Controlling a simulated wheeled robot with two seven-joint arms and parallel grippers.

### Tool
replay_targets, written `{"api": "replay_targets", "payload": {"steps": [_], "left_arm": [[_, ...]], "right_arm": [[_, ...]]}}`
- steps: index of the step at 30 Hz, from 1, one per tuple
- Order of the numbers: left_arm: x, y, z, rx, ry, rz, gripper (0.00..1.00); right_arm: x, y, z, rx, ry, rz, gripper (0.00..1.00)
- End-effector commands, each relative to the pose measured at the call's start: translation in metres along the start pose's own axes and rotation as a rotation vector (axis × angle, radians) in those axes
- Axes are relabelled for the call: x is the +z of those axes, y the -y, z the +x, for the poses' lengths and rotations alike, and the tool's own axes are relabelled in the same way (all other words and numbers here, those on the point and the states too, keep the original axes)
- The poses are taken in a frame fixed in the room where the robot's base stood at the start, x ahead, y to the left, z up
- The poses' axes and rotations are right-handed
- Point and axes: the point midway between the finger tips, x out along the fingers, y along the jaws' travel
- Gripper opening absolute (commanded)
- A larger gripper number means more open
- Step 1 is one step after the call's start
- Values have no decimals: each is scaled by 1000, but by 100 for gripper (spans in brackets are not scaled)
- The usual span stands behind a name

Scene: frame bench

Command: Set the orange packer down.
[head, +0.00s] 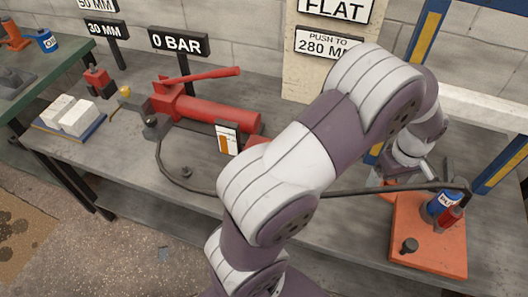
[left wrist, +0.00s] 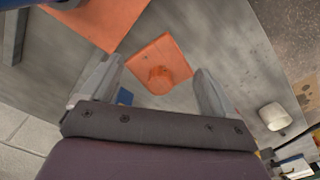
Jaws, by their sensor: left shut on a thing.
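The orange packer (left wrist: 178,58), a flat square block with a round boss, sits between the fingers of my left gripper (left wrist: 158,67) in the left wrist view. That gripper is shut on it. In the head view the left arm reaches to the right, and a small orange part of the packer (head: 388,183) shows below its wrist, beside the blue frame. The fingers there are mostly hidden. I cannot tell whether the packer touches the grey bench (head: 330,230). My right gripper is not in view.
An orange board (head: 415,255) with a blue can (head: 440,203), a red can (head: 449,218) and a dark knob lies at right. Blue-yellow frame posts (head: 498,165) stand behind. A red pump (head: 215,115) with a dark hose (head: 345,191) lies left. Signs line the wall.

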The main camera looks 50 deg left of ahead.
Motion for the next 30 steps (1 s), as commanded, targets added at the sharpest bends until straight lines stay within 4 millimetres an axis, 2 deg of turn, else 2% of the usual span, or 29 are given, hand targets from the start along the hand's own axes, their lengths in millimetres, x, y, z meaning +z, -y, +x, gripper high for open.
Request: {"api": "replay_targets", "payload": {"steps": [1,3,10,13,18,21,26,30], "left_arm": [[2,0,7,3,-1,-73,52],[5,0,5,3,-1,-165,52],[4,5,3,0,0,-245,52],[-6,23,16,-3,1,-248,52],[-32,67,47,-4,1,-249,52],[-45,86,60,-1,1,-247,52],[-54,101,72,0,0,-242,52],[-54,102,92,-2,1,-240,52]], "right_arm": [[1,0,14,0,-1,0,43],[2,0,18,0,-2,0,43],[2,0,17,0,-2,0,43],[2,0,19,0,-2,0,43],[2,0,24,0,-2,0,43],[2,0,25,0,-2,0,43],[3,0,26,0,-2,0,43],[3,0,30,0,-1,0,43]]}}
